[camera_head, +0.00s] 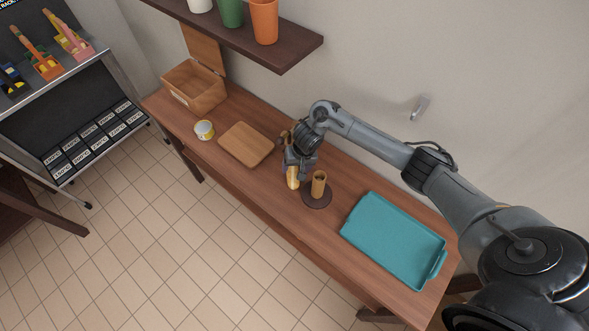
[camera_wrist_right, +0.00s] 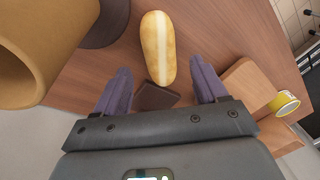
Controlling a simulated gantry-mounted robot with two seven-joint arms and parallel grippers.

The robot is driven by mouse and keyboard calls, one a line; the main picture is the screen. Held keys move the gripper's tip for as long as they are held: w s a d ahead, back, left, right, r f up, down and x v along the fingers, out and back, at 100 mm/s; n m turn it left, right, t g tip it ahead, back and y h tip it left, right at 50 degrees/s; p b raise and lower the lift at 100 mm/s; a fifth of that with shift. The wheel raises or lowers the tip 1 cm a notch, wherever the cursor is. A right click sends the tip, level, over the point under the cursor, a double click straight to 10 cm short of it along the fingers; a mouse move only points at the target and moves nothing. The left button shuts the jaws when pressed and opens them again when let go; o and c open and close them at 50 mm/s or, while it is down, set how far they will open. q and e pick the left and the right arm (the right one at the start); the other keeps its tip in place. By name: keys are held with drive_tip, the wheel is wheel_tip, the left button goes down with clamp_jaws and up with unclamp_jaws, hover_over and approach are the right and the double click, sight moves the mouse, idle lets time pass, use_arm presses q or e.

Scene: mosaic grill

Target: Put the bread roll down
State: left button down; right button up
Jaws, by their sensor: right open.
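The bread roll (camera_head: 293,178) is long and golden with a pale stripe along its top. In the head view it shows just below my right gripper (camera_head: 297,165), left of a tan cup. In the right wrist view the roll (camera_wrist_right: 158,48) lies beyond the fingertips of my right gripper (camera_wrist_right: 161,80), roughly centred between them. The two purple fingers are spread wide, with a gap on each side of the roll. The roll appears to lie on the wooden table (camera_head: 220,165); its contact with the surface is not clear. My left gripper is not in view.
The tan cup (camera_head: 318,184) stands on a dark round coaster (camera_head: 318,203) close to the gripper. A wooden board (camera_head: 247,144), a yellow-labelled can (camera_head: 204,130) and an open wooden box (camera_head: 195,88) are to the left. A teal tray (camera_head: 395,240) lies right.

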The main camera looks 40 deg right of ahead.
wheel_tip(320, 180, up, 6)
drive_tip(key=s+p, duration=0.1)
drive_tip(key=p, duration=0.1)
drive_tip(key=s+a+f+n+t, duration=0.1)
drive_tip(key=s+a+n+t, duration=0.15)
drive_tip(key=a, duration=0.55)
drive_tip(key=s+a+f+n+t, duration=0.15)
drive_tip(key=a+n, duration=0.25)
drive_tip(key=a, duration=0.5)
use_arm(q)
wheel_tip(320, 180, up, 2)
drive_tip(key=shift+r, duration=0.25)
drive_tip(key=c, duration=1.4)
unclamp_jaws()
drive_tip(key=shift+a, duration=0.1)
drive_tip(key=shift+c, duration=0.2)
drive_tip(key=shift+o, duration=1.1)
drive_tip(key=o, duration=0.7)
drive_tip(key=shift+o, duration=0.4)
use_arm(e)
drive_tip(key=s+d+r+n+g, duration=0.1)
drive_tip(key=s+r, duration=0.3)
drive_tip(key=s, duration=0.5)
drive_tip(key=s+d+r+n+g, duration=0.1)
drive_tip(key=s+d+r, duration=0.1)
drive_tip(key=s, duration=0.8)
drive_tip(key=shift+s+r+n+h, duration=0.2)
drive_tip(key=shift+r+n+h, duration=0.15)
drive_tip(key=shift+r, duration=0.5)
